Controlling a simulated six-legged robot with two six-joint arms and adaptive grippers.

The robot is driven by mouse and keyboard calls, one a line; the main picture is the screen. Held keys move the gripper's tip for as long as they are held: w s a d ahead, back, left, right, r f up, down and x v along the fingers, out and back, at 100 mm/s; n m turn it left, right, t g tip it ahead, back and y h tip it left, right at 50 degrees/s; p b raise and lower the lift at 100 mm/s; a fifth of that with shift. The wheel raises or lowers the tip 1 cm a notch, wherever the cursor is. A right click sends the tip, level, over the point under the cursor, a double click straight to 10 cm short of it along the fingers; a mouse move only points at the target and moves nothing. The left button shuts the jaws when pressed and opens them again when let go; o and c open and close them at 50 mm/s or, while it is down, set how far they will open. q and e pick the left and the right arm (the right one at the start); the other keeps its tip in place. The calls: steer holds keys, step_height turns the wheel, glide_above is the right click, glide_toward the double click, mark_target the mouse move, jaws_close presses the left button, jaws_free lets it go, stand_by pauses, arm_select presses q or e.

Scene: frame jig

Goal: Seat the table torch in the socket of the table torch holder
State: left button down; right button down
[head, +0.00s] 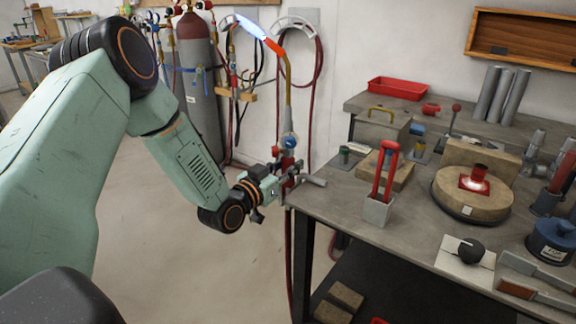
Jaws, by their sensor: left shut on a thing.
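The table torch (288,95) stands nearly upright at the left corner of the workbench. It has a bent brass neck, a red tip and a long blue-white flame pointing up and left. My left gripper (278,182) is shut on the torch's lower body, just off the bench's left edge. Grey metal parts (315,181) at the bench corner, beside the gripper, look like the table torch holder. The gripper and torch body cover its socket, so I cannot tell whether the torch base is in it. My right gripper is not in view.
Red-handled tool in a grey block (377,210) stands on the workbench (345,200) near the corner. A round turntable (470,200) with a glowing red piece sits farther right. Gas cylinder (198,90) and wall hoses are behind. The floor left of the bench is clear.

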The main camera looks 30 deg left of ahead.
arm_select(q)
steer(key=shift+f+b, duration=0.35)
steer(key=shift+f, duration=0.1)
stand_by(0.6)
steer(key=c, duration=1)
jaws_free()
steer(key=shift+o, duration=0.2)
steer(key=shift+f, duration=0.15)
steer(key=shift+s, duration=0.15)
steer(key=s, duration=0.7)
steer(key=shift+a, duration=0.3)
steer(key=shift+s, duration=0.1)
